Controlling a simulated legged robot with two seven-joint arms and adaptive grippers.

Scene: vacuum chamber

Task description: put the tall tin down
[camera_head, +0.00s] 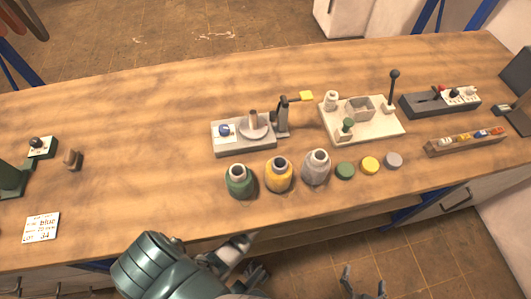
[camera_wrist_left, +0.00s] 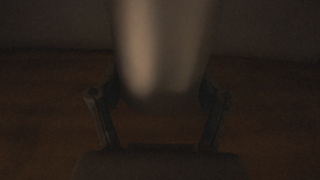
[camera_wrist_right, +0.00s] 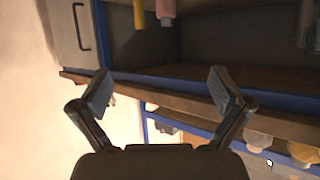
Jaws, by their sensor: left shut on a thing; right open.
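The tall tin (camera_wrist_left: 162,45) is a pale, smooth cylinder in the dim left wrist view, blurred and very close. My left gripper (camera_wrist_left: 160,110) is shut on it, one finger at each side. In the head view a pale piece (camera_head: 235,250) by my left gripper, at the front edge of the bench, may be this tin; my arm partly hides it. I cannot tell whether it touches anything below. My right gripper (camera_head: 363,284) is open and empty in front of the bench; the right wrist view shows its spread fingers (camera_wrist_right: 160,95).
On the wooden bench (camera_head: 120,120) stand green (camera_head: 239,181), yellow (camera_head: 279,174) and grey (camera_head: 316,167) jars beside round lids (camera_head: 370,165). Behind them are a clamp fixture (camera_head: 243,135) and a pale tray (camera_head: 362,118). A label card (camera_head: 41,227) lies at left. The left-middle bench is clear.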

